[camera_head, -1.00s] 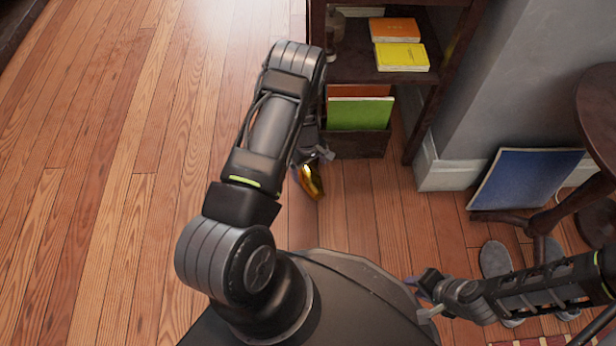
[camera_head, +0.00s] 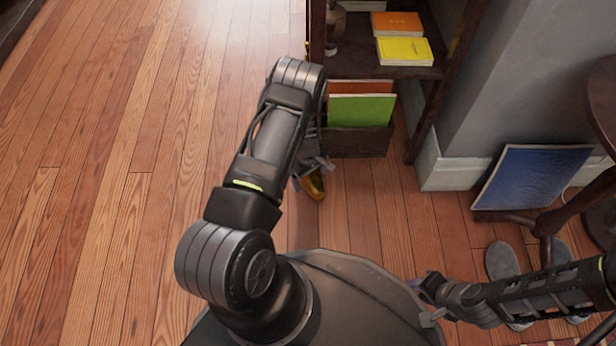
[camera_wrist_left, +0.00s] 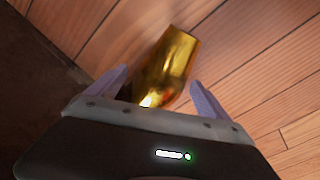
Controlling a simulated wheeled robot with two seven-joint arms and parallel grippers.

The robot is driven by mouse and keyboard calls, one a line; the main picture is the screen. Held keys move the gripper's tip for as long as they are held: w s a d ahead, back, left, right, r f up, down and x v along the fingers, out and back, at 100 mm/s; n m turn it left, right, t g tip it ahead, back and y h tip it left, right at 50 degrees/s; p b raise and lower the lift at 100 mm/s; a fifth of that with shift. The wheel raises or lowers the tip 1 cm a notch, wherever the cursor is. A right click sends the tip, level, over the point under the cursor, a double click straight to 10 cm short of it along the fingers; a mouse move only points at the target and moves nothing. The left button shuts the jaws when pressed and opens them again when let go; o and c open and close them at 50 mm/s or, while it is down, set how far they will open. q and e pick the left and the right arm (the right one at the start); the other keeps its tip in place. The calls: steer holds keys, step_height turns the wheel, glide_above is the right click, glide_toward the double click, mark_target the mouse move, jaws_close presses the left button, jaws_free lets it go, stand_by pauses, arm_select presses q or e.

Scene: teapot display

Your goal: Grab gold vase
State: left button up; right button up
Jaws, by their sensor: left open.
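The shiny gold vase (camera_head: 314,188) is on the wooden floor in the head view, just in front of the low shelf and partly hidden by my left gripper. In the left wrist view the vase (camera_wrist_left: 168,65) appears tilted, with its near end between the fingers. My left gripper (camera_wrist_left: 159,82) is open, with one bluish finger on each side of the vase; I cannot tell whether either finger touches it. My right gripper (camera_head: 424,300) is at the lower right, away from the vase, and its jaws are too small to read.
A dark wooden shelf (camera_head: 385,72) stands behind the vase, with a yellow book (camera_head: 404,50), an orange book (camera_head: 397,23) and a green folder (camera_head: 360,111). A blue panel (camera_head: 532,176) leans by the wall at right. The floor (camera_head: 110,190) at left is clear.

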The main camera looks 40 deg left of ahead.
arm_select(q)
steer(key=shift+f, duration=0.65)
steer(key=shift+c, duration=0.2)
steer(key=shift+w, duration=0.1)
jaws_close()
stand_by(0.6)
steer(key=shift+r, duration=0.15)
steer(key=shift+a+r, duration=0.15)
steer(key=s+a+r+p, duration=0.5)
steer(key=s+a+r, duration=0.2)
steer(key=a, duration=0.4)
steer(key=shift+s+r+p, duration=0.25)
steer(key=shift+s+p, duration=0.05)
steer(key=shift+s, duration=0.45)
